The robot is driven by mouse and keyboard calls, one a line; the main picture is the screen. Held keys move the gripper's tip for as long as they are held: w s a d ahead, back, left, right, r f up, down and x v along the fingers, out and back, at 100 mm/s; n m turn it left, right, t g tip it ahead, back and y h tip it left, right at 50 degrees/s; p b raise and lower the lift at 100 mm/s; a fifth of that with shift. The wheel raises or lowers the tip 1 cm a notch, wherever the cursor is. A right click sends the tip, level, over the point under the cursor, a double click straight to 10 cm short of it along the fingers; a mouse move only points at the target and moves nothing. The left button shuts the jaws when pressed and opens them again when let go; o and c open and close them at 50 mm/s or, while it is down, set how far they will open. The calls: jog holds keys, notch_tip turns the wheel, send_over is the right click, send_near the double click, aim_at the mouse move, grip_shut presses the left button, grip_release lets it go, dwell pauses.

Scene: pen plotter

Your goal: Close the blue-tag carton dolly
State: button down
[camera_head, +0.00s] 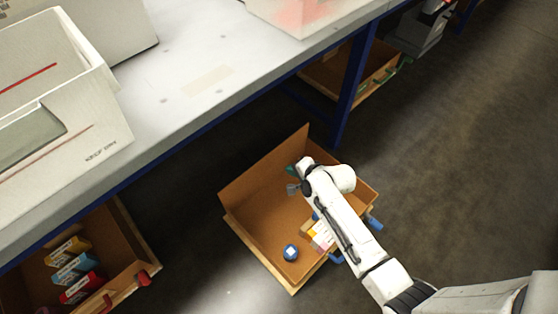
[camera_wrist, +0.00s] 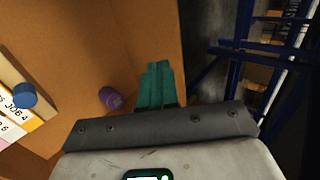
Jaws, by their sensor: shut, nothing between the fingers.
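The blue-tag carton dolly (camera_head: 262,180) is an open brown box on a wooden base, standing out from under the bench in the head view. Blue parts (camera_head: 375,223) show at its right side, partly behind my arm. My gripper (camera_head: 290,169) is over the box interior, mostly hidden by my wrist. In the wrist view its teal fingers (camera_wrist: 154,83) are together and empty, in front of a brown carton wall (camera_wrist: 110,40). Whether they touch the wall, I cannot tell.
A blue item with a white label (camera_head: 290,252) lies in the box. A purple item (camera_wrist: 111,98) shows in the wrist view. A red-handled dolly (camera_head: 130,292) is lower left, a green-handled one (camera_head: 380,84) farther back. A bench leg (camera_head: 351,85) stands behind the box. Floor at right is clear.

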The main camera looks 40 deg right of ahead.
aim_at(265, 158)
jog(key=shift+w+r+b+x, duration=0.35)
jog(key=shift+b+x, duration=0.75)
jog(key=shift+x, duration=0.9)
jog(key=shift+w+r+b+x, duration=0.3)
jog(key=shift+b+x, duration=0.75)
jog(key=shift+x, duration=1)
jog(key=shift+w+r+b+x, duration=0.3)
jog(key=shift+b+x, duration=0.8)
jog(key=shift+x, duration=0.9)
